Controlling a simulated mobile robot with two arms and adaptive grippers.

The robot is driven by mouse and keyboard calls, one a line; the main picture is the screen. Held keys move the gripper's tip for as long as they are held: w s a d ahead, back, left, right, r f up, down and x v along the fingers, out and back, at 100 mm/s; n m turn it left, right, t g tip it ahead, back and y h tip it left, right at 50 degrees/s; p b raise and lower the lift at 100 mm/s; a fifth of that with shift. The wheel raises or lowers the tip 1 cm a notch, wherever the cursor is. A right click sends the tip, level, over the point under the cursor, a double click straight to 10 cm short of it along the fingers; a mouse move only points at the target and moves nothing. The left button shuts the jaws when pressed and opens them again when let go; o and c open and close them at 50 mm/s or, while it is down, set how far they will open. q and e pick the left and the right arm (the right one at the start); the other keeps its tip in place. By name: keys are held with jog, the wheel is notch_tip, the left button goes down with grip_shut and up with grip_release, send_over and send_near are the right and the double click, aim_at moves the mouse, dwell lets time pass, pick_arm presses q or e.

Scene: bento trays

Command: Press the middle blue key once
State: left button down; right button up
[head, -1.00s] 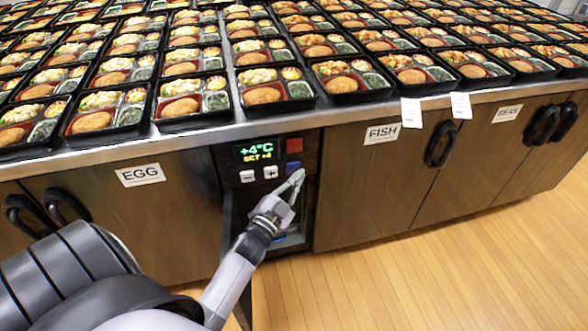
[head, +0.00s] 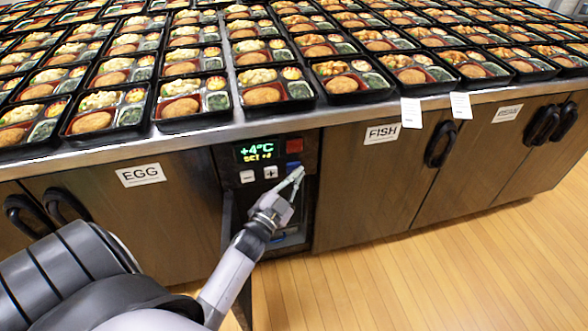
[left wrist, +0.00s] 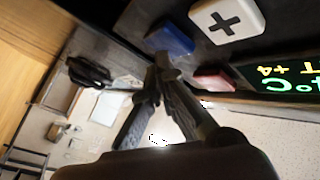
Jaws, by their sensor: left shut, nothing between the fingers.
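The blue key (head: 293,165) sits on the dark control panel, below a red key (head: 294,146) and right of the white plus key (head: 270,172). My right gripper is not in view.
A display (head: 258,151) reads +4°C. A white minus key (head: 247,176) is left of the plus key. Doors labelled EGG (head: 140,174) and FISH (head: 382,134) flank the panel. Bento trays (head: 262,92) fill the counter above. The wooden floor (head: 430,275) is clear.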

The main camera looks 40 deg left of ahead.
pick_arm(q)
jog(key=shift+w+a, duration=0.25)
jog(key=shift+a, duration=0.1)
dwell(0.5)
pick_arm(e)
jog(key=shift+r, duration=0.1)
pick_arm(q)
jog(key=shift+s+d, duration=0.6)
jog(key=shift+d, duration=0.05)
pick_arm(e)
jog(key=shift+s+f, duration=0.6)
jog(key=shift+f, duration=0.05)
